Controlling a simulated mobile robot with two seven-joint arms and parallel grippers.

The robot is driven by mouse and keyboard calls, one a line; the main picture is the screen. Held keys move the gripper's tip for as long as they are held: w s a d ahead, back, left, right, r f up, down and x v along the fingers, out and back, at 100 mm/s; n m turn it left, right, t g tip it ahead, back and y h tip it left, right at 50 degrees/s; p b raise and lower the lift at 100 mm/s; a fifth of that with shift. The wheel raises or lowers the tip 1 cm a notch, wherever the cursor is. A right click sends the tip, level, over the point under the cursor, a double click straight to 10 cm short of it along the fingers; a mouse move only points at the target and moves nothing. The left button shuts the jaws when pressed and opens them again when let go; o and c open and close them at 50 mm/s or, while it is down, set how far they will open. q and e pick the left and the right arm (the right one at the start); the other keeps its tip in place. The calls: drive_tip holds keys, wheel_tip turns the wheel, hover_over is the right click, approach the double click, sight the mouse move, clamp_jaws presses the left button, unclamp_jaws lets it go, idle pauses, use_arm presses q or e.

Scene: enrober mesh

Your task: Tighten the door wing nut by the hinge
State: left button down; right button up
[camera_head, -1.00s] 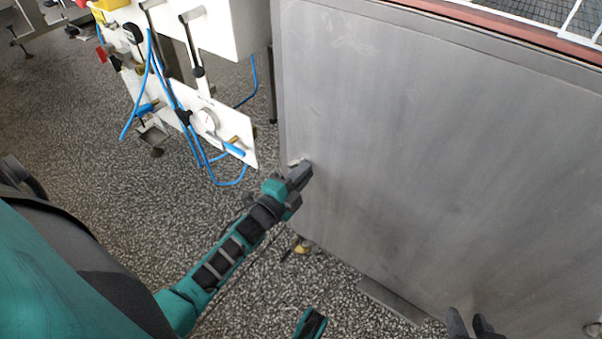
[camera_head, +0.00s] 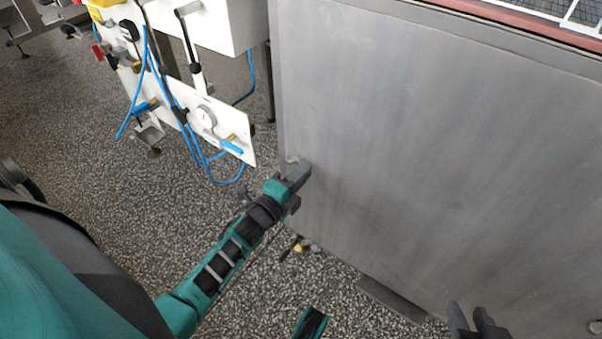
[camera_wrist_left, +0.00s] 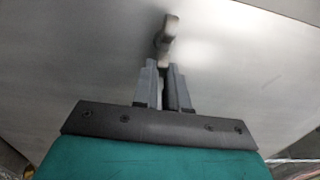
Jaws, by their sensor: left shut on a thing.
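The grey metal door panel (camera_head: 430,150) fills the right of the head view. A pale wing nut (camera_head: 293,160) sits near its left edge and also shows in the left wrist view (camera_wrist_left: 168,32), one wing sticking out past the fingertips. My left gripper (camera_head: 304,170) is at the wing nut; in the left wrist view its fingers (camera_wrist_left: 164,66) are closed on the nut's lower wing. The fingers partly hide the nut in the head view. My right gripper (camera_head: 472,310) is in front of the panel's lower part, fingers apart, with nothing seen between them.
A white panel (camera_head: 215,125) with a gauge, valves and blue hoses stands left of the door. Another pale fitting (camera_head: 595,327) is on the panel at the lower right. A brass-coloured fitting (camera_head: 300,244) is low by the panel's edge. Speckled floor (camera_head: 100,160) is open at left.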

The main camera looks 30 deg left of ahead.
use_arm(q)
drive_tip(key=c, duration=1.2)
unclamp_jaws()
use_arm(e)
drive_tip(key=shift+s+f, duration=0.15)
drive_tip(key=shift+s, duration=0.05)
use_arm(q)
drive_tip(key=shift+o, duration=0.2)
drive_tip(key=s+a+p, duration=0.1)
drive_tip(key=s+p, duration=0.1)
drive_tip(key=s, duration=1.1)
drive_tip(key=shift+p, duration=0.4)
use_arm(e)
drive_tip(key=shift+d+r+h, duration=0.3)
drive_tip(key=shift+d+r, duration=0.15)
drive_tip(key=shift+r, duration=0.2)
